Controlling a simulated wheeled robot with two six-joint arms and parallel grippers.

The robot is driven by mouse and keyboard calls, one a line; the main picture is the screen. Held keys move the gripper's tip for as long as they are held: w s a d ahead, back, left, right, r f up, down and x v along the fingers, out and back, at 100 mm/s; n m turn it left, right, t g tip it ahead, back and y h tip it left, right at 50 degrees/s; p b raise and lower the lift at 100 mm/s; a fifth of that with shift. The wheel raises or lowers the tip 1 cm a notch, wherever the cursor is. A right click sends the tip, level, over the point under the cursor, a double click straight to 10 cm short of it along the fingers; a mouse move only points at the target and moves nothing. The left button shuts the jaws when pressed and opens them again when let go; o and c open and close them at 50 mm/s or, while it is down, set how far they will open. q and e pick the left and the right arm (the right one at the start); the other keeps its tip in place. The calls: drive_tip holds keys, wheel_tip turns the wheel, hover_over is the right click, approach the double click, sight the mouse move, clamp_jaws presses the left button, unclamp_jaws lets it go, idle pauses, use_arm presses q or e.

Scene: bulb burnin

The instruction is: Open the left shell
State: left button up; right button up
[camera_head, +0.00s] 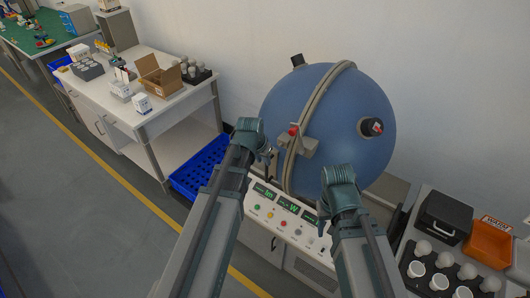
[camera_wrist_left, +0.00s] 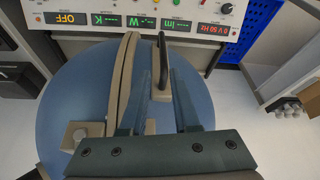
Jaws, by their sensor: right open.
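The big blue sphere stands on a white console and is split by an upright beige rim. Its left shell (camera_head: 280,105) and right shell (camera_head: 365,92) meet at this rim, with no gap seen. In the left wrist view, the left shell (camera_wrist_left: 201,98) carries a black handle (camera_wrist_left: 162,50) on a beige mount. My left gripper (camera_wrist_left: 160,75) is open, with one finger on each side of the handle; contact cannot be told. In the head view, my left gripper (camera_head: 269,150) is at the sphere's front left. My right gripper (camera_head: 341,190) is in front of the right shell, fingertips largely hidden.
A red-tipped latch (camera_head: 294,131) sits on the rim. The console panel (camera_head: 283,216) with displays and buttons is below. A blue crate (camera_head: 203,168) stands on the floor to the left. A bulb tray (camera_head: 440,272) and an orange bin (camera_head: 489,243) are at right.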

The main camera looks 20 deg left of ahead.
use_arm(q)
drive_tip(key=shift+w+a+r, duration=0.15)
drive_tip(key=shift+w+a, duration=0.1)
drive_tip(key=b+x, duration=1.3)
drive_tip(key=shift+w+f, duration=0.15)
drive_tip(key=shift+f, duration=0.2)
clamp_jaws()
idle(1.1)
